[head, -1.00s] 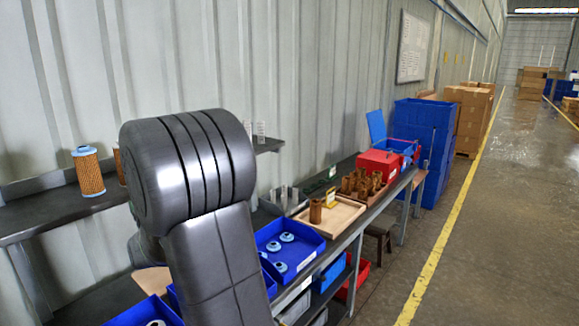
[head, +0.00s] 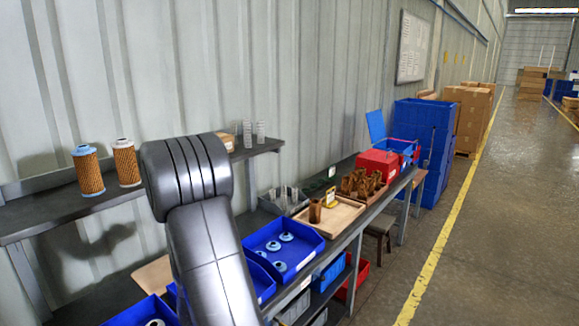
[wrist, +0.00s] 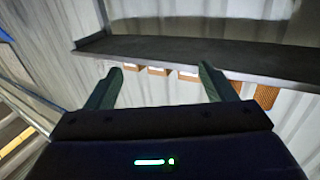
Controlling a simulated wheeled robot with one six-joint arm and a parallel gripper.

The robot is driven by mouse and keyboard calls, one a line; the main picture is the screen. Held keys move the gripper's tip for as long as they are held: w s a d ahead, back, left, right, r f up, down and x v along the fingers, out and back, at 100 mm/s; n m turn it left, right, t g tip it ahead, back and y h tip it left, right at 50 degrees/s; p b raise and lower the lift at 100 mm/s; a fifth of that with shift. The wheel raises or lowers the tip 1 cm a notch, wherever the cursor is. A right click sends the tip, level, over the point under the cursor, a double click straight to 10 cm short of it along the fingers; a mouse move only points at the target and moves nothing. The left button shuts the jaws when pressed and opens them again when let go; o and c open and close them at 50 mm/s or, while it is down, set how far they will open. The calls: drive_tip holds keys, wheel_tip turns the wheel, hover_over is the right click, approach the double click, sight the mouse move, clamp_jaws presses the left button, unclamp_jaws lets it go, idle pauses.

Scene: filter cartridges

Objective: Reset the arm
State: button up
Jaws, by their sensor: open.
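My gripper (wrist: 158,84) shows in the wrist view with its two dark green fingers spread apart and nothing between them. It faces the corrugated wall and a dark shelf (wrist: 200,52), with small boxes (wrist: 158,71) beyond the fingertips. In the head view my arm rises in front of the bench, and the gripper itself is hidden behind it. Two filter cartridges stand on the upper shelf (head: 60,216): one with a blue cap (head: 88,172) and one with a pale cap (head: 126,164).
Blue bins (head: 300,243) with blue caps stand on the bench. Beyond them are a wooden tray (head: 342,214) with a brown cartridge core, a group of brown cores (head: 360,184) and a red box (head: 378,163). Clear cylinders (head: 260,132) stand on the shelf. The floor (head: 500,220) at right is clear.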

drive_tip(key=shift+m+h, duration=0.4)
drive_tip(key=shift+h, duration=0.2)
drive_tip(key=shift+s+d+f, duration=0.1)
drive_tip(key=shift+d+f, duration=1.65)
drive_tip(key=shift+d, duration=0.05)
drive_tip(key=shift+r, duration=0.1)
